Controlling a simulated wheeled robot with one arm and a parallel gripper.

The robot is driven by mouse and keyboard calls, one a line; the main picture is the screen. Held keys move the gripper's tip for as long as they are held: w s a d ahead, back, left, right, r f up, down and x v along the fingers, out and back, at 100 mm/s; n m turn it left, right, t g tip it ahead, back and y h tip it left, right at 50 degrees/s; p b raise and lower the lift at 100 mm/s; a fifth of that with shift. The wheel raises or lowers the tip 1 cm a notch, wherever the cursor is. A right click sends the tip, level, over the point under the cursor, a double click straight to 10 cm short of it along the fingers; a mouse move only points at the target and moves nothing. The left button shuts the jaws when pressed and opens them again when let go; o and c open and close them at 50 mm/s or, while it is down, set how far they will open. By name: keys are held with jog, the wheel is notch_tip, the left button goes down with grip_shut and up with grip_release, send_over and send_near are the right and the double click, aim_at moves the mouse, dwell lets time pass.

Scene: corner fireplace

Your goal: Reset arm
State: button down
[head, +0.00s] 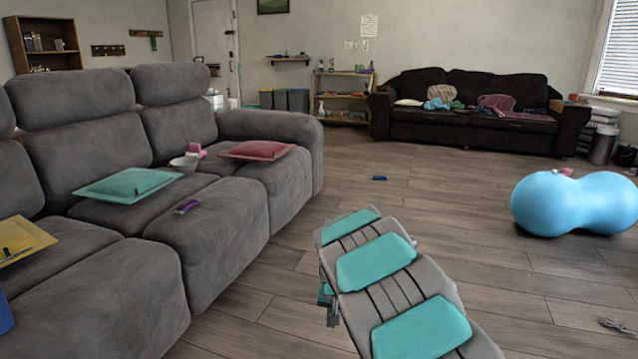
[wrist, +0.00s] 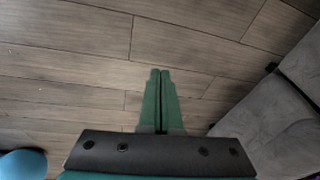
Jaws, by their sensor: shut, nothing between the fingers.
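My arm (head: 385,270) with grey links and teal pads reaches out over the floor in the head view, in front of the grey sofa. In the wrist view my gripper (wrist: 160,72) points at bare wooden floor. Its two green fingers lie side by side, shut, with nothing between them. In the head view the fingers are mostly hidden behind the arm.
A blue peanut ball (head: 575,203) is at right. A dark sofa (head: 470,125) stands behind.

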jog(key=s+d+r+g+p, duration=0.1)
jog(key=s+d+r, duration=0.5)
jog(key=s, duration=0.4)
jog(key=s+d+r+g+p, duration=0.1)
jog(key=s+d+r, duration=0.2)
jog(key=s+r, duration=0.6)
jog(key=s+d+r+n+g+p, duration=0.1)
jog(key=s+r, duration=0.1)
jog(key=s, duration=1.1)
jog(key=s+d+r+n+g+p, duration=0.1)
jog(key=s+r+p, duration=0.1)
jog(key=s, duration=1.2)
jog(key=shift+d+r+g+h, duration=0.3)
jog(key=shift+d+r+h, duration=0.05)
jog(key=shift+h, duration=0.05)
